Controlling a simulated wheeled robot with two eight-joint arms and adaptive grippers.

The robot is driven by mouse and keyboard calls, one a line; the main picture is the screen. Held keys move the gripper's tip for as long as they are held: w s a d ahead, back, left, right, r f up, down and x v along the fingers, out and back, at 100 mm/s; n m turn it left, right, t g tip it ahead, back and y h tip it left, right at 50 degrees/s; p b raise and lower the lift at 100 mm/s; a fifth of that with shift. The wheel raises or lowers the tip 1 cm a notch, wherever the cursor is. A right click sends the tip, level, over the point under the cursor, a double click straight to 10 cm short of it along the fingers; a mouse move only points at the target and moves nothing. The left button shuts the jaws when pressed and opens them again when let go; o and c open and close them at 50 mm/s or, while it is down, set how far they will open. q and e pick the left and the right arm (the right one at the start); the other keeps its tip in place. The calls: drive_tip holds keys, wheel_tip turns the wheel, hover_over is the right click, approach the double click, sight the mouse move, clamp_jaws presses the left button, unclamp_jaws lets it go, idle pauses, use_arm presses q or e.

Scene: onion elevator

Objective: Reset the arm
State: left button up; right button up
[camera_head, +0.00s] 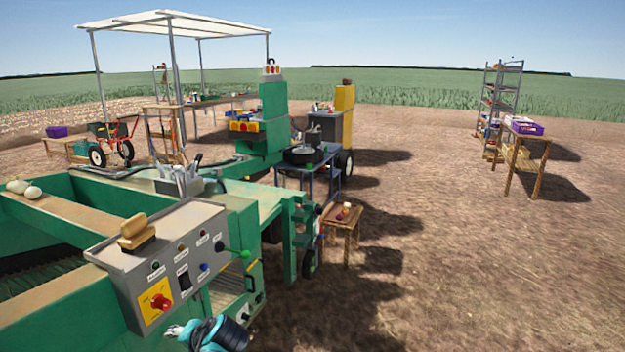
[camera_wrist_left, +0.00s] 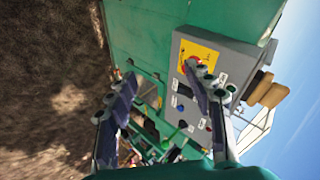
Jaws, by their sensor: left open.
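My left gripper (camera_wrist_left: 160,75) is open in the left wrist view, its two dark fingers spread apart with nothing between them. Beyond the fingers is the grey control panel (camera_wrist_left: 232,62) of the green machine, which appears turned sideways. The right finger overlaps the panel near the red knob on its yellow plate. I cannot tell the exact gap. In the head view, a teal and black part of my arm shows at the bottom edge, just below the panel (camera_head: 180,240); its fingers are not clear there. My right gripper is in neither view.
Pale onions (camera_head: 33,192) sit on the machine's left ledge. A small wooden stool (camera_head: 342,228) stands beyond.

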use_arm(q)
drive_tip(key=s+d+f+n+h, duration=0.1)
drive_tip(key=s+d+h, duration=0.3)
drive_tip(key=s, duration=0.6)
drive_tip(key=s+d+f+n+t+h, duration=0.1)
drive_tip(key=s+d+h, duration=0.3)
drive_tip(key=s+d, duration=0.4)
drive_tip(key=shift+s+d+f+n, duration=0.35)
drive_tip(key=shift+s+d+n, duration=0.05)
drive_tip(key=shift+s, duration=0.55)
